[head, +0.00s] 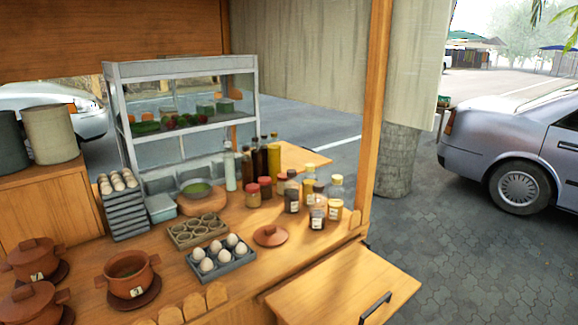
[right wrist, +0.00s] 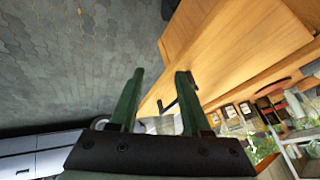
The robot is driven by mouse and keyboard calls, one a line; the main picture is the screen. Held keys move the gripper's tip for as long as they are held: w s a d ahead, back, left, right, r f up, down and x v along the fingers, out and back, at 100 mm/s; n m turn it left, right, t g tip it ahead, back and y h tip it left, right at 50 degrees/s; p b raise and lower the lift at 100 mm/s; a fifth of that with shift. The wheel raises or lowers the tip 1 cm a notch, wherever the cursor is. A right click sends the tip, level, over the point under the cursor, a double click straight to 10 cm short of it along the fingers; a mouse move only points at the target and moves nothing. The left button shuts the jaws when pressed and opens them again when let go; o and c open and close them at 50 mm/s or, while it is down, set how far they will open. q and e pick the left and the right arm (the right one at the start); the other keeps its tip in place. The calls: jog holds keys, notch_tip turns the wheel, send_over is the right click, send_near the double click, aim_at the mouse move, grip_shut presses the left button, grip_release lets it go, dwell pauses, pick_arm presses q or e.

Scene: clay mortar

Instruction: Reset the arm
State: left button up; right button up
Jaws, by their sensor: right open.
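My right gripper (right wrist: 156,98) shows in the right wrist view, with two green fingers apart and nothing between them. It is in free air, with grey paving and part of the wooden stall behind it. Neither gripper shows in the head view. A clay pot marked 3 (head: 130,279) stands uncovered on a dark saucer on the counter. Its loose clay lid (head: 270,236) lies on the counter to the right of the eggs. Two more clay pots with lids on, an upper one (head: 33,258) and a lower one (head: 36,303), stand at the left.
An egg tray (head: 222,267), a mould with round cups (head: 196,232) and several bottles and jars crowd the counter. A glass cabinet (head: 118,100) stands behind. A wooden flap with a black handle (head: 375,306) juts out at the front right. Paving (head: 480,260) is clear to the right.

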jog(key=s+a+f+n+y, duration=0.1)
jog(key=s+a+f+n, duration=0.1)
jog(key=s, duration=0.7)
jog(key=s+a+f+n+t+y, duration=0.1)
jog(key=s+a+f+n, duration=0.1)
jog(key=s, duration=0.7)
jog(key=s+a+f+n+t+y, duration=0.1)
jog(key=s+a+f+n, duration=0.1)
jog(key=s+n, duration=0.3)
jog(key=s+f, duration=0.1)
jog(key=s, duration=0.2)
jog(key=shift+s+a+f, duration=0.25)
jog(key=shift+s+a, duration=0.05)
jog(key=shift+s, duration=0.1)
jog(key=shift+a, duration=0.1)
